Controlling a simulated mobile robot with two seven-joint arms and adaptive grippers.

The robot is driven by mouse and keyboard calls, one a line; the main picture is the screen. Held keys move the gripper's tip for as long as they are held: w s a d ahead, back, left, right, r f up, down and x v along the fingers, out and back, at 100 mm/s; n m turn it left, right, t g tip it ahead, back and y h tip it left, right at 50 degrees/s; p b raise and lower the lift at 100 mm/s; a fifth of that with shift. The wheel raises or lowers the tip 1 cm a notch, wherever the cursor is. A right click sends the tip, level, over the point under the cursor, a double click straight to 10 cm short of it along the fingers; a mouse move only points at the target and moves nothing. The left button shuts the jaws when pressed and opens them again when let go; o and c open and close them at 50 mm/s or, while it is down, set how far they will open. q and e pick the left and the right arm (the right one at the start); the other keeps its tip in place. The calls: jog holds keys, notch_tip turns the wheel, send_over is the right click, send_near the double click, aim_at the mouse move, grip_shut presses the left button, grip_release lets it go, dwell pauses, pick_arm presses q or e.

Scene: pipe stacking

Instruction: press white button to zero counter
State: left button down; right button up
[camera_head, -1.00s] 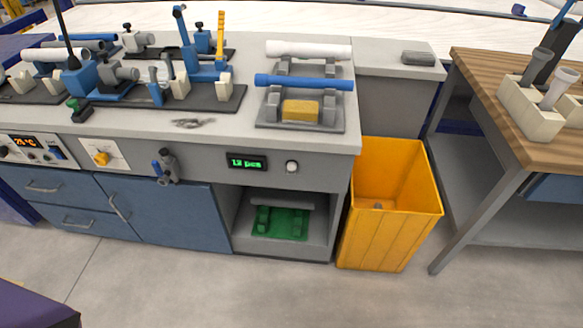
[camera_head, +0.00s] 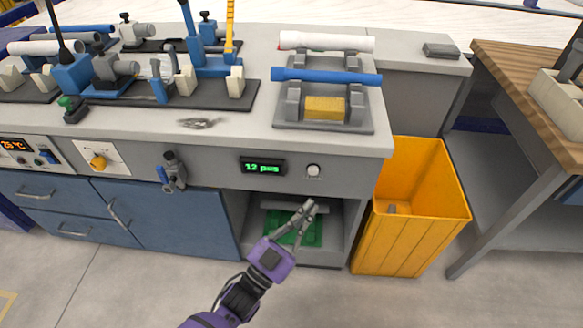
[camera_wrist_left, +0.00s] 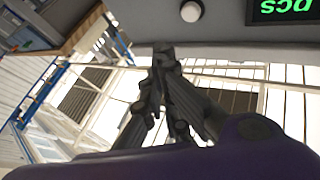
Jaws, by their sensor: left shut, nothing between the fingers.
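The white button (camera_head: 313,170) is a small round knob on the grey front panel of the bench. The counter (camera_head: 263,167) beside it on the left shows green text that looks like "12 pcs". In the left wrist view the button (camera_wrist_left: 191,11) is at the top edge, with part of the counter (camera_wrist_left: 285,9) to its right. My left gripper (camera_head: 311,206) is shut and empty, in front of the bench and below the button in the head view. In the wrist view its fingertips (camera_wrist_left: 163,48) lie apart from the button. My right gripper is not in view.
A yellow bin (camera_head: 412,210) stands right of the bench. A valve (camera_head: 173,172) juts from the panel on the left. A rack with a blue pipe (camera_head: 327,76) and a white pipe (camera_head: 326,41) sits above the button. The floor in front is clear.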

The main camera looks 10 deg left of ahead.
aim_at(313, 171)
pick_arm(q)
jog(key=shift+s+a+r+m+t+h, duration=0.1)
jog(key=shift+s+r+m+t+h, duration=0.2)
jog(key=shift+s+r+h, duration=0.6)
jog(key=shift+s, duration=0.1)
jog(key=w+b, duration=0.3)
jog(key=w, duration=0.5)
jog(key=shift+w, duration=0.4)
dwell(0.7)
jog(key=shift+w+b, duration=0.3)
jog(key=shift+w, duration=0.15)
